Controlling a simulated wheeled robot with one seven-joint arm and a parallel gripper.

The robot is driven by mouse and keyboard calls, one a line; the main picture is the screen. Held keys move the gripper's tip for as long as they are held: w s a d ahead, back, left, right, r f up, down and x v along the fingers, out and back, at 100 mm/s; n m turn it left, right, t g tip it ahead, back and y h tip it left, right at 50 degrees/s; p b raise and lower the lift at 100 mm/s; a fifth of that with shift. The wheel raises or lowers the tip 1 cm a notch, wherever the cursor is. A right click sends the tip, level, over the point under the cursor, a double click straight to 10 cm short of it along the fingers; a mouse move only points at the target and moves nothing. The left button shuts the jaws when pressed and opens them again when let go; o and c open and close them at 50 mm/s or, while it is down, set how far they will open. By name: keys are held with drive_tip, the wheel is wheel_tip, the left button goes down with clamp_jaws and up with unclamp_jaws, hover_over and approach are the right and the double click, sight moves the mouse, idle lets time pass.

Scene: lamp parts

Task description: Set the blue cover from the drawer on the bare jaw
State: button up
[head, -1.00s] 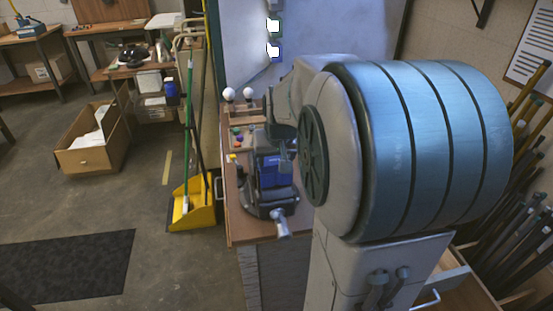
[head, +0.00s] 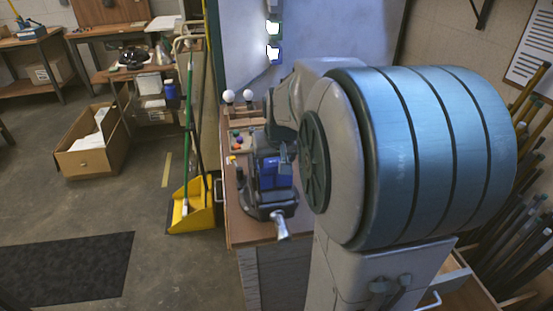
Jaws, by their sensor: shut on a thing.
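The vise (head: 270,203) stands on the wooden workbench, with its handle toward the front edge. Blue shows at its jaws, where I see a blue cover (head: 268,175). My gripper (head: 286,157) is just above and at the right of the jaws, partly hidden by my own arm. It is shut on a blue piece, which looks like the blue cover. Its fingertips are small here, and I cannot tell whether the held cover touches the bare jaw. The two blue areas are hard to tell apart.
The workbench (head: 243,232) holds small coloured pieces (head: 236,142) and two white balls (head: 238,96) behind the vise. An open drawer (head: 462,285) is at the lower right. A yellow dustpan (head: 191,207) and broom stand left of the bench.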

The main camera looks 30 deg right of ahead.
drive_tip(key=shift+f+b, duration=0.45)
drive_tip(key=shift+f, duration=0.05)
drive_tip(key=o, duration=1.6)
drive_tip(key=v, duration=1.4)
drive_tip(key=shift+n+g+y, duration=0.4)
drive_tip(key=shift+n+y, duration=0.1)
drive_tip(key=shift+n, duration=0.3)
drive_tip(key=s+a+f, duration=0.1)
drive_tip(key=a+f, duration=0.1)
drive_tip(key=s+a+f, duration=0.4)
drive_tip(key=f, duration=0.1)
drive_tip(key=shift+a, duration=0.4)
drive_tip(key=shift+n+g, duration=0.5)
drive_tip(key=shift+n, duration=0.2)
drive_tip(key=s+a+f, duration=0.1)
drive_tip(key=s+f, duration=0.1)
drive_tip(key=s+a+f, duration=0.2)
drive_tip(key=f, duration=0.1)
drive_tip(key=s+a+f, duration=0.2)
drive_tip(key=s, duration=0.1)
drive_tip(key=shift+f, duration=0.25)
drive_tip(key=shift+c, duration=0.4)
